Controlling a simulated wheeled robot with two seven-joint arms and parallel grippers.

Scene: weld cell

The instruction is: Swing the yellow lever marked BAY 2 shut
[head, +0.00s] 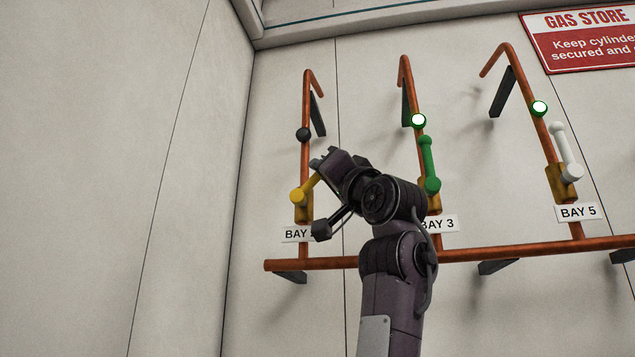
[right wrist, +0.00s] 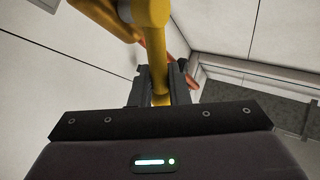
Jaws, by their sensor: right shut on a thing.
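The yellow lever (head: 299,196) sits on the brass valve body of the leftmost copper pipe. Its handle slants up and to the right from its round hub, across the pipe. The label (head: 296,234) below reads BAY; its number is hidden behind my arm. My right gripper (head: 322,168) is shut on the lever's handle. In the right wrist view the yellow lever (right wrist: 156,60) runs down between the two dark fingers of the right gripper (right wrist: 160,88). My left gripper is not in view.
The BAY 3 pipe with a green lever (head: 428,165) stands just right of my arm. The BAY 5 pipe with a white lever (head: 566,152) is farther right. Both have lit lamps; the leftmost pipe's lamp (head: 303,134) is dark. A horizontal copper pipe (head: 540,247) runs below.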

